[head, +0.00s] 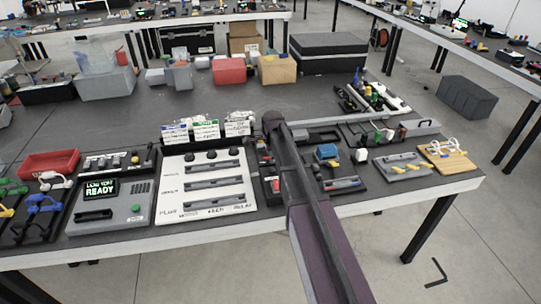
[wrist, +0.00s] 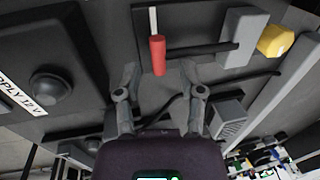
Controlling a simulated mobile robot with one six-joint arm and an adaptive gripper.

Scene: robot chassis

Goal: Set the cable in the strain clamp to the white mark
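My gripper (wrist: 160,72) is open in the wrist view, its two grey fingers spread apart with nothing visibly held. A red cylindrical piece (wrist: 157,55) shows just ahead of and between the fingertips, with a white strip (wrist: 152,20) running off its far end. I cannot tell whether this strip is the white mark. A thin dark curved line (wrist: 172,103), possibly the cable, shows between the fingers. A grey block (wrist: 240,37) stands to the right, beside a dark bar; I cannot tell whether it is the strain clamp. In the head view my arm hides the gripper and the spot below it.
A white panel with grey rails (head: 205,187) and a grey device reading READY (head: 108,206) lie left of my arm. A small board with a red part (head: 274,186) is close beside it. The table behind is partly clear.

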